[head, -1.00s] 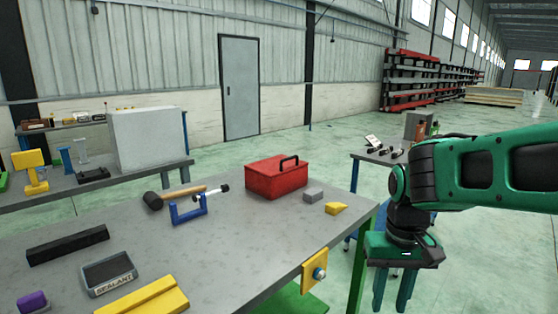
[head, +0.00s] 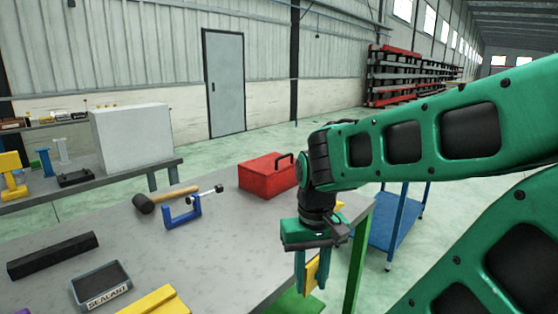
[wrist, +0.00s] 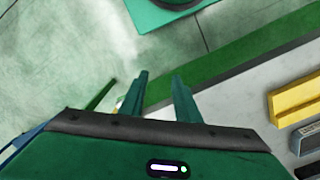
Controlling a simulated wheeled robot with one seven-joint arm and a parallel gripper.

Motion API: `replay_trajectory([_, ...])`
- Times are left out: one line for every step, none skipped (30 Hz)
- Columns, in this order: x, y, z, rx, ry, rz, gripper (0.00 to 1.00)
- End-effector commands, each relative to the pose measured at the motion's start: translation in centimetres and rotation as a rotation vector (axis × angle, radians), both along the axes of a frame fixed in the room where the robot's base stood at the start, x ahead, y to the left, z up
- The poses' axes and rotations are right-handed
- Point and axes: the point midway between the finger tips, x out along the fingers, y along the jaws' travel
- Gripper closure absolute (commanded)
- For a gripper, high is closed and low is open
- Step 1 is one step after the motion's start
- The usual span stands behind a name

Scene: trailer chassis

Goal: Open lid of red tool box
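The red tool box (head: 262,178) stands on the grey workbench (head: 225,240), near its far edge. Its lid is down, and a black handle (head: 286,160) sits on top. My arm covers part of its right side in the head view. My gripper (head: 311,288) points down at the bench's right edge, apart from the tool box and on the near side of it. In the wrist view, its two green fingers (wrist: 161,80) are spread with nothing between them. The tool box is not in the wrist view.
A mallet (head: 170,197) and a blue clamp (head: 184,214) lie left of the tool box. A sealant tray (head: 101,284) and a black bar (head: 52,254) lie nearer. A blue cart (head: 400,222) stands to the right.

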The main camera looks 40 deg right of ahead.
Motion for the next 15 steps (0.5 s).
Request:
replay_trajectory([-0.9,-0.1,0.5,-0.002,-0.011,-0.003,0.71])
replay_trajectory([-0.8,-0.3,0.6,-0.008,-0.015,-0.009,0.71])
replay_trajectory([-0.5,-0.7,0.7,-0.018,-0.016,-0.021,0.71])
replay_trajectory([0.0,-1.2,0.8,-0.027,-0.018,-0.033,0.71])
replay_trajectory([0.6,-1.7,0.9,-0.041,-0.02,-0.047,0.71])
replay_trajectory([1.5,-2.5,1.1,-0.062,-0.021,-0.074,0.71])
replay_trajectory([2.4,-3.2,1.2,-0.082,-0.026,-0.097,0.71])
replay_trajectory([3.2,-4.1,1.3,-0.104,-0.028,-0.121,0.71])
replay_trajectory([4.6,-5.4,1.6,-0.139,-0.034,-0.156,0.71])
replay_trajectory([5.7,-6.5,1.8,-0.168,-0.041,-0.183,0.71])
replay_trajectory([6.8,-7.6,1.9,-0.197,-0.047,-0.209,0.71])
replay_trajectory([8.3,-9.1,2.1,-0.237,-0.055,-0.246,0.71])
replay_trajectory([9.4,-10.2,2.3,-0.268,-0.063,-0.271,0.71])
replay_trajectory([10.5,-11.2,2.5,-0.3,-0.071,-0.296,0.71])
replay_trajectory([11.9,-12.6,2.7,-0.342,-0.082,-0.327,0.71])
